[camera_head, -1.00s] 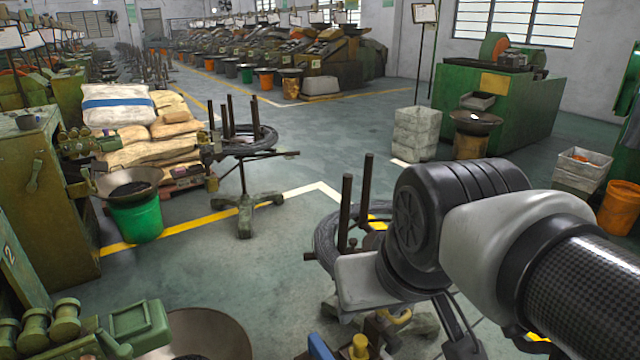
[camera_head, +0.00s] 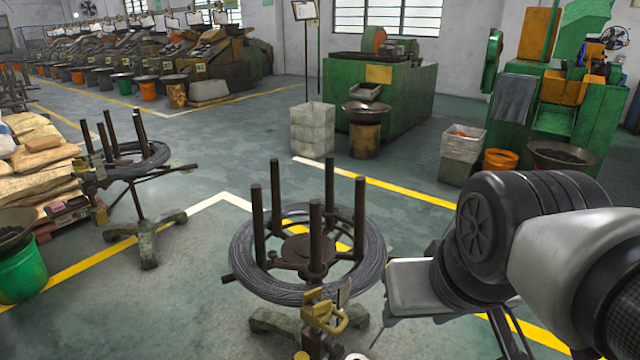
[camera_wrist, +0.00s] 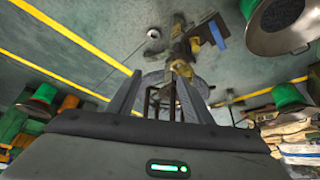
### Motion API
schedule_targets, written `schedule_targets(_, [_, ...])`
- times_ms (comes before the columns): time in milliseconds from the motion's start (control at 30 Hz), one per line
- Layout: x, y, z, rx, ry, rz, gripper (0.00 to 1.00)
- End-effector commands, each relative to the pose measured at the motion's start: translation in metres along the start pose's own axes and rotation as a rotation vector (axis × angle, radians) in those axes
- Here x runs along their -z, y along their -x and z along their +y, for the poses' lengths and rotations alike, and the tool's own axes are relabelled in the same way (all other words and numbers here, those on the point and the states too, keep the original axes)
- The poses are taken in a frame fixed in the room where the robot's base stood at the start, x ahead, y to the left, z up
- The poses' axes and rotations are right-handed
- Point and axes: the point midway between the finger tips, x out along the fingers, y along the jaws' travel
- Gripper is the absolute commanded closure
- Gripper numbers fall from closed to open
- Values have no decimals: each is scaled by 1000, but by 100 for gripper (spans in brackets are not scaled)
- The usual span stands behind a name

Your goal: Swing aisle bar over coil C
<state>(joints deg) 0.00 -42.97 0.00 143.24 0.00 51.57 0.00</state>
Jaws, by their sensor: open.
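A coil of grey wire (camera_head: 248,270) lies on a stand with several upright dark posts, near the middle of the head view. I cannot read a letter on it. A brass latch-like fitting (camera_head: 322,312) with a small grey plate is at its front. A thin dark bar end (camera_head: 228,278) sticks out at the coil's left; most of it is hidden. I cannot tell which part is the aisle bar. In the wrist view, my gripper (camera_wrist: 160,78) is open and empty, with the coil (camera_wrist: 152,78) and brass fitting (camera_wrist: 181,68) beyond its fingers.
A second coil stand (camera_head: 148,225) with a side bar (camera_head: 175,170) stands left, near sacks (camera_head: 35,150) and a green bucket (camera_head: 22,275). Concrete blocks (camera_head: 312,130), a green machine (camera_head: 405,95) and a white bin (camera_head: 461,150) stand behind. Floor between is clear.

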Motion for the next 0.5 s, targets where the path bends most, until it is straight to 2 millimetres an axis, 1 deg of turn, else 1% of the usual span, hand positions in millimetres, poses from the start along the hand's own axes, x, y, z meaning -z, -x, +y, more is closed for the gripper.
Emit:
schedule_targets(33, [0,0,0,0,0,0,62])
schedule_targets(167, [5,10,0,0,0,0,84])
schedule_targets(200, [8,16,0,0,0,0,91])
schedule_targets(267, [15,28,0,0,0,0,100])
schedule_targets(367, [30,57,0,0,0,0,100])
schedule_targets(467, [49,92,0,0,0,1,100])
schedule_targets(500, [57,107,0,0,0,1,100])
